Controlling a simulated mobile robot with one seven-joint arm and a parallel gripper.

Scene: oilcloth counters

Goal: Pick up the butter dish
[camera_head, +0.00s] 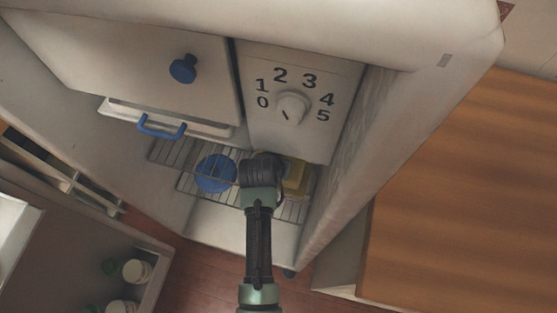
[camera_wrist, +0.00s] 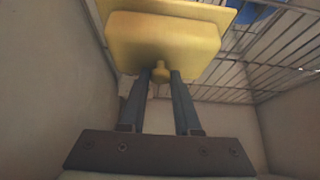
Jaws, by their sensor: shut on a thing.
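The yellow butter dish (camera_head: 296,176) is inside the open fridge, by the wire shelf, partly hidden behind my gripper (camera_head: 264,166). In the wrist view the butter dish (camera_wrist: 165,42) fills the top middle, with a broad flat plate edge and a small knob. My gripper's two dark fingers (camera_wrist: 160,75) reach up to this knob, one on each side, and are shut on it. The fingertips are hidden in the head view. I cannot tell whether the dish touches the shelf.
A round blue thing (camera_head: 215,174) sits on the wire shelf (camera_head: 165,153) left of my gripper. Above are a white compartment with a blue knob (camera_head: 183,68), a blue-handled drawer (camera_head: 161,127) and a dial (camera_head: 293,108). The fridge wall is close on the right.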

